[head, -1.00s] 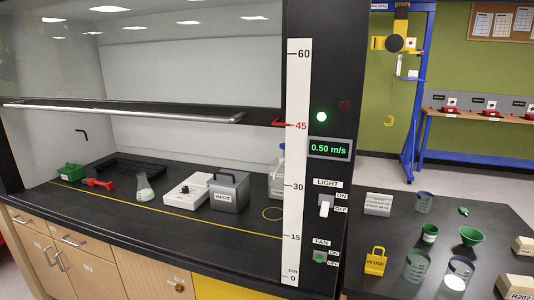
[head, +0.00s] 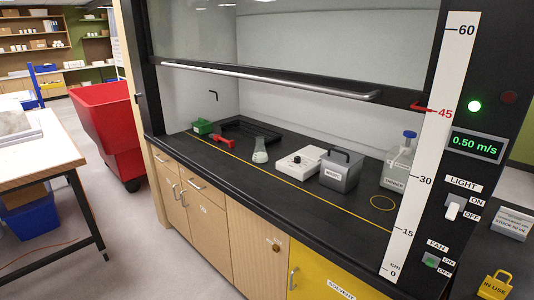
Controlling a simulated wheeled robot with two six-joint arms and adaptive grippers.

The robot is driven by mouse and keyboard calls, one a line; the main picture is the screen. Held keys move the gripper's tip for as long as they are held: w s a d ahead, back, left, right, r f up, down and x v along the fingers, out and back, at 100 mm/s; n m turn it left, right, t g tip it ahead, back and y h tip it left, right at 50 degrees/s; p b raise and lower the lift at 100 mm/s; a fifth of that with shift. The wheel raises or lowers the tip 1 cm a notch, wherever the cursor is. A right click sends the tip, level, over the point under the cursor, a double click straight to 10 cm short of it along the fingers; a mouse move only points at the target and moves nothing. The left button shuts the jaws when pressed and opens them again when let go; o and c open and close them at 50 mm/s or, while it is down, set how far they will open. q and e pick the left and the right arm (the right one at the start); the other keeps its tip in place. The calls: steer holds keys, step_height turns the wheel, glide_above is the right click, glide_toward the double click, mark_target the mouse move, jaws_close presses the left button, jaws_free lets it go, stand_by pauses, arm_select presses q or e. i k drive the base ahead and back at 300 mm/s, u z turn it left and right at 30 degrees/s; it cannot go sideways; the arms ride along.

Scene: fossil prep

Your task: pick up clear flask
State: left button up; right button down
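The clear flask (head: 260,151) is a small conical glass vessel with pale contents at its bottom. It stands upright on the black worktop of the fume hood in the head view, behind the yellow line. It is left of a white hot-plate-like device (head: 301,162) and right of a red tool (head: 223,141). Neither of my grippers is in view.
The hood's sash (head: 270,80) is raised, with an opening below it. A grey waste box (head: 341,171) and a clear blue-capped bottle (head: 399,162) stand to the right. A black tray (head: 248,131) and green box (head: 203,127) are behind left. A red bin (head: 108,130) stands left of the hood.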

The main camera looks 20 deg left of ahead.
mark_target(259, 155)
steer(key=u, duration=0.5)
steer(key=k, duration=0.6)
steer(key=u, duration=0.8)
steer(key=i, duration=1.65)
steer(key=z, duration=0.85)
